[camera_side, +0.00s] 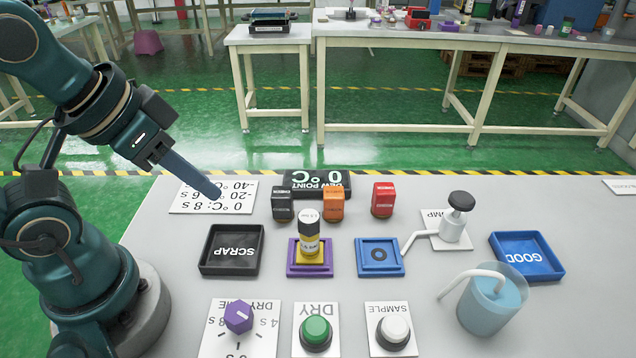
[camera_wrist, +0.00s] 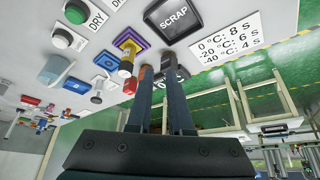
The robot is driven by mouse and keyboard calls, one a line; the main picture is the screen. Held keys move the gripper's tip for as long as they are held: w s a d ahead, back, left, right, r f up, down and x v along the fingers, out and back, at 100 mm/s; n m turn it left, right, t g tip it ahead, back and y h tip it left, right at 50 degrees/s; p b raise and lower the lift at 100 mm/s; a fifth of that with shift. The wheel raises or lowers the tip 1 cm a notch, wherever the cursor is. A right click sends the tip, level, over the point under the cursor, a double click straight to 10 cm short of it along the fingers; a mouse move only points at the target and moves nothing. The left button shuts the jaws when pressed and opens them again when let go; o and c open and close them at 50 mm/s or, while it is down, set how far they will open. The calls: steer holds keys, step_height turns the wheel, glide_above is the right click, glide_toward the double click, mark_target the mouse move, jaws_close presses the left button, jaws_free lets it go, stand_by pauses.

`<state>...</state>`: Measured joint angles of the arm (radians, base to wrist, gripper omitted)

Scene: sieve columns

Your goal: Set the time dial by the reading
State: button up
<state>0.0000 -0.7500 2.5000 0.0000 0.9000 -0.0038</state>
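The purple time dial (camera_side: 238,316) sits on a white DRY TIME card at the front, with 8 s printed to its left and 4 s to its right. The black dew point display (camera_side: 318,182) reads 0 °C. The white chart (camera_side: 212,197) lists 0 °C: 8 s, -20 °C: 6 s, -40 °C: 4 s. My gripper (camera_side: 216,191) hangs above the chart, away from the dial. In the wrist view its fingers (camera_wrist: 158,64) are apart with nothing between them.
A black SCRAP tray (camera_side: 204,266), a yellow column with a white cap on a purple holder (camera_side: 292,270) and a blue holder (camera_side: 362,266) fill the middle. Green DRY (camera_side: 316,331) and white SAMPLE (camera_side: 395,329) buttons stand right of the dial. A pump, beaker and blue GOOD tray (camera_side: 552,275) lie right.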

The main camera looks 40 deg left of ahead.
steer(key=o, duration=0.5)
steer(key=shift+n, duration=0.3)
steer(key=shift+o, duration=0.7)
steer(key=shift+w+r+n, duration=0.1)
steer(key=shift+n, duration=0.5)
steer(key=n+g, duration=0.6)
steer(key=n, duration=0.1)
glide_above(237, 312)
steer(key=f, duration=0.8)
steer(key=shift+w+a+f, duration=0.1)
steer(key=shift+w, duration=0.1)
steer(key=shift+s+f, duration=0.2)
steer(key=shift+f, duration=2.45)
